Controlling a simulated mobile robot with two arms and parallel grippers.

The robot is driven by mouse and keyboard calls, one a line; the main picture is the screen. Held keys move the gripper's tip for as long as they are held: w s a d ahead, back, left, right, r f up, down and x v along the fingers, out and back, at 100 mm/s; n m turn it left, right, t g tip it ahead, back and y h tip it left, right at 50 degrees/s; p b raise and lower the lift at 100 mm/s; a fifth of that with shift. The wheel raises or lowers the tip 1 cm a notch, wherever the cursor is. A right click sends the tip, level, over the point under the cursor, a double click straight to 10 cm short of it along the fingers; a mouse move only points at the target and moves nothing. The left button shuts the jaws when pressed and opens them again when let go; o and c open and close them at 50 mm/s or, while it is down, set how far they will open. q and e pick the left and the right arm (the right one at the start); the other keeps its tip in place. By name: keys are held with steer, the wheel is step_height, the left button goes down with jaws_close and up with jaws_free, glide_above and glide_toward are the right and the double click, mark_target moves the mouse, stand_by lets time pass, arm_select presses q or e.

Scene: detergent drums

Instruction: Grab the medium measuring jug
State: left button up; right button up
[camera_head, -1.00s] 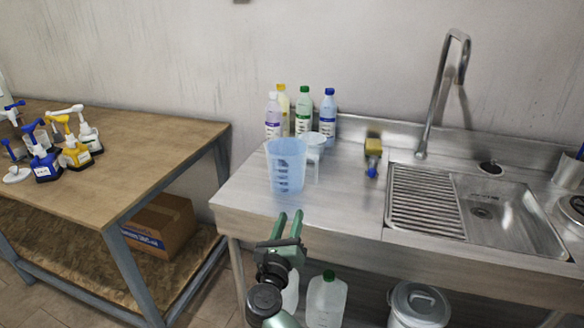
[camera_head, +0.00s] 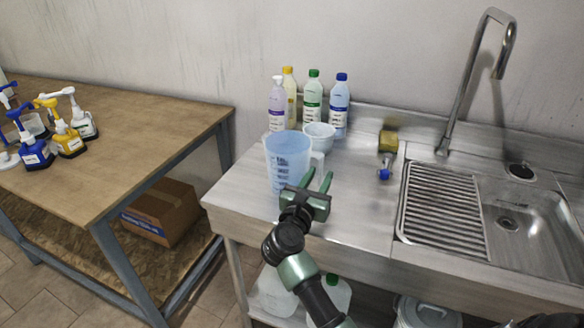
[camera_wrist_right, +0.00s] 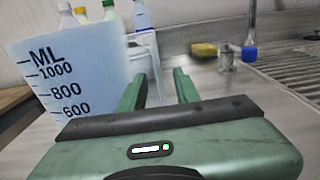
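A large translucent blue measuring jug (camera_head: 287,150) with dark markings stands upright near the counter's front left. In the wrist view this jug (camera_wrist_right: 75,75) shows ML, 1000, 800 and 600. A smaller whitish vessel (camera_head: 320,131) stands just behind it, partly hidden. I cannot tell for sure which one is the medium jug. In the wrist view a pale handle (camera_wrist_right: 156,50) shows beyond the open fingers (camera_wrist_right: 158,88). My left gripper is out of view.
Several bottles (camera_head: 313,97) stand against the wall behind the jugs. A yellow sponge (camera_head: 388,140) and a blue-tipped brush (camera_head: 384,173) are to the right, before the sink (camera_head: 530,215). A wooden table (camera_head: 110,150) with pump bottles stands at left. The counter's front middle is clear.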

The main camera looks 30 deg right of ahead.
steer(key=x, duration=0.4)
steer(key=shift+w+d+f, duration=0.15)
steer(key=shift+d, duration=0.05)
jaws_close()
stand_by(1.2)
